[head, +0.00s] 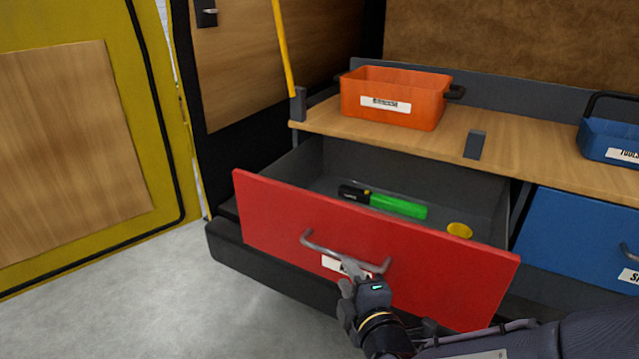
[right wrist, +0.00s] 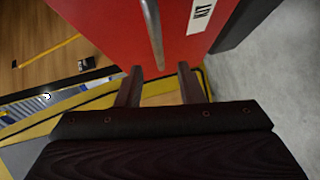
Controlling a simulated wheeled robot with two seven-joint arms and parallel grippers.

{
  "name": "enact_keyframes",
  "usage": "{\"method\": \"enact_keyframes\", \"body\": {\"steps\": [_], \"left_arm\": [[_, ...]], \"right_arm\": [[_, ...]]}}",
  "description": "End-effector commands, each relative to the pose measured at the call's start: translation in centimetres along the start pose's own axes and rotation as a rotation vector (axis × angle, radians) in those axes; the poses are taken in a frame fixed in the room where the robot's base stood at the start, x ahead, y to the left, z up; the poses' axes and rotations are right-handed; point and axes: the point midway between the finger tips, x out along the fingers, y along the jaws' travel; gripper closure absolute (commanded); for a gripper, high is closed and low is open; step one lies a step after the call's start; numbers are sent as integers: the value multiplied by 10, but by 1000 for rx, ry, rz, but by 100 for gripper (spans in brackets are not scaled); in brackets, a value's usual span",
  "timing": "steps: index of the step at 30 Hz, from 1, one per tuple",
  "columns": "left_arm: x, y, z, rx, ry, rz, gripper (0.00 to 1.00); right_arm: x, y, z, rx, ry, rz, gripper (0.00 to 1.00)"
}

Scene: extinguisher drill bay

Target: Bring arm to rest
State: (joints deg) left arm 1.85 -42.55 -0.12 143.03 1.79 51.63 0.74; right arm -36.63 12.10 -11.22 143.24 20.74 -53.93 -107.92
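My right gripper (head: 347,285) is just in front of the grey bar handle (head: 325,250) of the red drawer (head: 285,218). In the right wrist view its two fingers (right wrist: 160,72) stand apart with nothing seen gripped between them. The handle (right wrist: 152,28) shows there just beyond the fingertips; whether they touch it I cannot tell. The drawer is pulled open. Inside it lie a green and black tool (head: 398,206) and a yellow round item (head: 459,230). My left gripper is not in view.
A wooden worktop (head: 315,117) above the drawer carries an orange bin (head: 390,98) and a blue tool carrier (head: 608,143). A closed blue drawer (head: 575,235) is at right. A yellow door panel (head: 160,120) is at left. Grey floor (head: 180,300) is clear at front left.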

Motion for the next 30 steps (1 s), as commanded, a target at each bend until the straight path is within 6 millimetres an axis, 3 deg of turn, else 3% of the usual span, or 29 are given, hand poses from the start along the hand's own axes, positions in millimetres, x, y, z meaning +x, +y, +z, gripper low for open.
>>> {"method": "enact_keyframes", "body": {"steps": [4,8,13,18,29,30], "left_arm": [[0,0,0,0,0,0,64],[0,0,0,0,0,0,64],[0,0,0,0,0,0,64],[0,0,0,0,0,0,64],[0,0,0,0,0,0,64],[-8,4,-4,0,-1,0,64]], "right_arm": [[-5,0,10,178,13,-65,66],[-22,-2,23,498,19,-196,66],[-65,-10,42,956,-58,-409,66],[-119,-25,59,1324,-252,-578,66],[-213,-54,79,1775,-742,-674,66],[-220,-46,78,1798,-778,-674,66]]}}
